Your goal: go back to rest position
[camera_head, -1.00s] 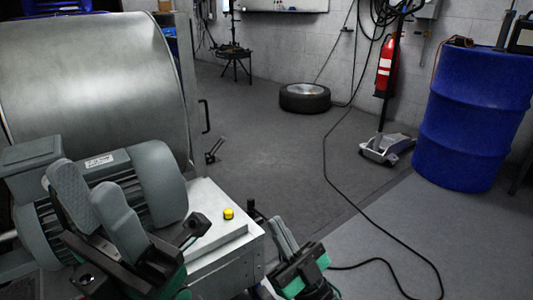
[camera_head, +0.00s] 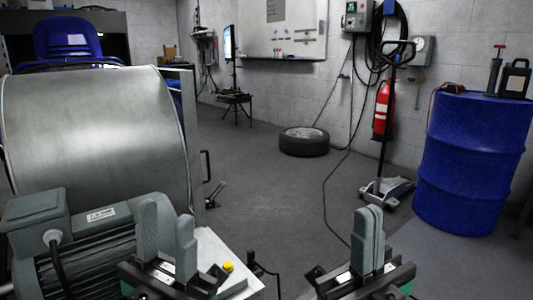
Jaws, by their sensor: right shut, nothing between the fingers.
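My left gripper (camera_head: 166,217) stands upright in the lower left of the head view, in front of the grey motor. Its two grey fingers are apart with nothing seen between them, so it is open. My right gripper (camera_head: 368,216) stands upright at the lower middle right. Its fingers are pressed together and it is shut and empty. Dark floor shows behind it. Both arms are mostly cut off by the lower edge of the picture.
A large metal drum (camera_head: 95,130) and a grey motor (camera_head: 90,235) fill the left. A yellow button (camera_head: 227,267) sits on a pale cabinet. A tyre (camera_head: 304,142), floor jack (camera_head: 388,190) and blue barrel (camera_head: 470,160) stand further back. The middle floor is clear.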

